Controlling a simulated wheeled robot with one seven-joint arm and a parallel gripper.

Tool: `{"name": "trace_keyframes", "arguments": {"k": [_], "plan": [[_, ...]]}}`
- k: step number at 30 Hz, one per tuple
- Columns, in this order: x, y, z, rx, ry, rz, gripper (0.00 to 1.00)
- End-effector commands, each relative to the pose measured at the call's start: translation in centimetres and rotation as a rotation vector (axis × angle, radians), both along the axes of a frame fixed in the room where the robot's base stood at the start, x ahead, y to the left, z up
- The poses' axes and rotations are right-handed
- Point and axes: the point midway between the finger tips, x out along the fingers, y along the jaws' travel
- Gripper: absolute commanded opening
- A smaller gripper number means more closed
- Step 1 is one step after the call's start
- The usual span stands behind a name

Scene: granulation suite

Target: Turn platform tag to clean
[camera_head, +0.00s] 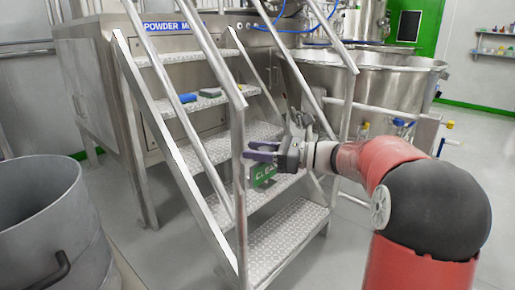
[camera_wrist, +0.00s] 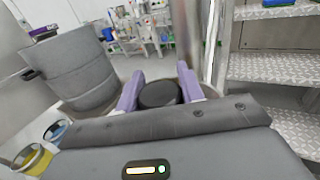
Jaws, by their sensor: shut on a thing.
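The platform tag (camera_head: 263,174) is a green plate with white lettering that reads as CLEAN, partly covered. It is beside the front handrail post of the metal steps in the head view. My gripper (camera_head: 258,152), with purple fingers, is at the tag's upper part and shut on it. In the wrist view, the gripper (camera_wrist: 158,82) has its two fingers on either side of a dark round piece (camera_wrist: 160,94). The tag's green face cannot be made out in the wrist view.
The platform steps (camera_head: 213,150) with metal rails surround the tag closely. A blue item (camera_head: 187,98) and a grey-green item (camera_head: 210,92) lie on an upper tread. A grey bin (camera_head: 45,222) stands at left. A large steel vessel (camera_head: 385,80) stands behind my arm.

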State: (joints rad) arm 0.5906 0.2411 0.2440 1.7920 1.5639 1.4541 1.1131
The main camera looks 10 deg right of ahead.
Motion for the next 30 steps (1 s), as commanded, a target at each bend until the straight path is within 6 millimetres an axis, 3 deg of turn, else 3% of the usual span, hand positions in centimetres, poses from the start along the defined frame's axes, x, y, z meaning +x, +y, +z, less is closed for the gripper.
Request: {"name": "trace_keyframes", "arguments": {"k": [1, 6, 16, 30], "plan": [[0.0, 0.0, 0.0, 0.0, -0.001, 0.0, 0.4], [0.0, 0.0, 0.0, 0.0, -0.001, 0.0, 0.59], [-0.2, -0.5, 0.0, 0.0, -0.001, -0.003, 0.59], [-3.2, -6.6, 0.0, 0.0, 0.0, -0.002, 0.59]]}}
